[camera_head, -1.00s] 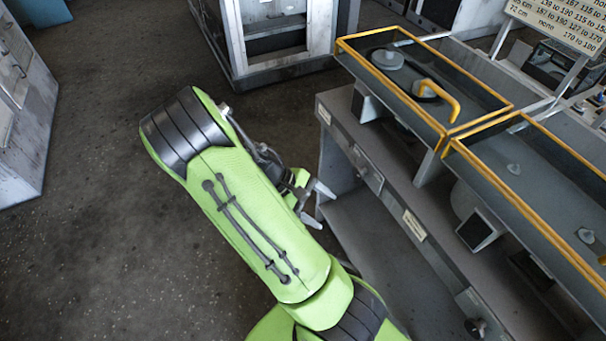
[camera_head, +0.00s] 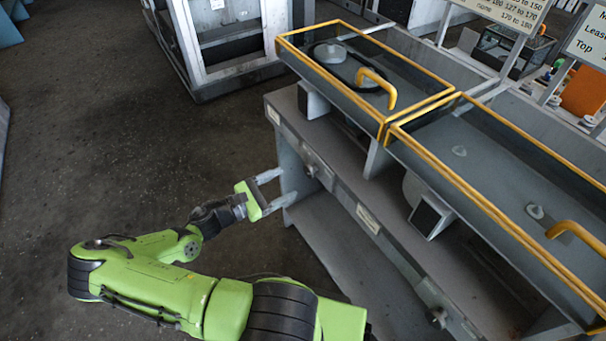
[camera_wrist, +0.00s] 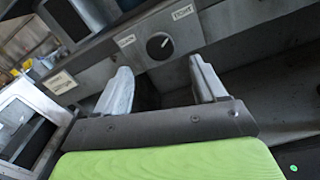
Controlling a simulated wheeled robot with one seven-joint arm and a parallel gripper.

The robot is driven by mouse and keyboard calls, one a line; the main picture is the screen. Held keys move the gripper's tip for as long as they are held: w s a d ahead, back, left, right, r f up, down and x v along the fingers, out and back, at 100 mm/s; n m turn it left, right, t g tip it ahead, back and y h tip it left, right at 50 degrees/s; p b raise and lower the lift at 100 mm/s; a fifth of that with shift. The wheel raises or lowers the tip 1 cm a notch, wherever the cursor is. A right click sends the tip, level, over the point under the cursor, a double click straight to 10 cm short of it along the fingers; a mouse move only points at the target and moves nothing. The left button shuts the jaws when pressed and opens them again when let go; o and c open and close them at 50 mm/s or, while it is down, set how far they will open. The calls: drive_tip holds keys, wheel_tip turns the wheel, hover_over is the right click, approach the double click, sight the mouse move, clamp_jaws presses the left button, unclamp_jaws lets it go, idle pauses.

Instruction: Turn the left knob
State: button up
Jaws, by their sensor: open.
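The left knob (camera_head: 311,170) is on the grey front panel of the workbench, below the left yellow-framed lid. In the wrist view the knob (camera_wrist: 160,46) is a dark disc with a pale mark, beyond the fingers and roughly between them. The right knob (camera_head: 437,317) sits lower on the same panel in the head view. My gripper (camera_head: 289,185) is open and empty, its two grey fingers pointing at the panel near the left knob. In the wrist view my gripper (camera_wrist: 160,70) shows both fingers spread, apart from the knob.
The workbench (camera_head: 350,184) has an open lower shelf. Yellow handles (camera_head: 378,88) stand on the glass lids. Small label plates (camera_wrist: 183,12) flank the knob. A grey cabinet (camera_head: 225,45) stands behind. The floor at left is clear.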

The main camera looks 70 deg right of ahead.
sight(307, 172)
drive_tip(key=b+x, duration=0.1)
drive_tip(key=x, duration=0.7)
drive_tip(key=c, duration=1.1)
drive_tip(key=shift+o, duration=0.2)
drive_tip(key=shift+m, duration=0.4)
drive_tip(key=m, duration=0.5)
drive_tip(key=shift+m+b, duration=0.3)
drive_tip(key=shift+m, duration=0.1)
drive_tip(key=m+b, duration=0.1)
drive_tip(key=m, duration=0.4)
drive_tip(key=shift+b, duration=0.35)
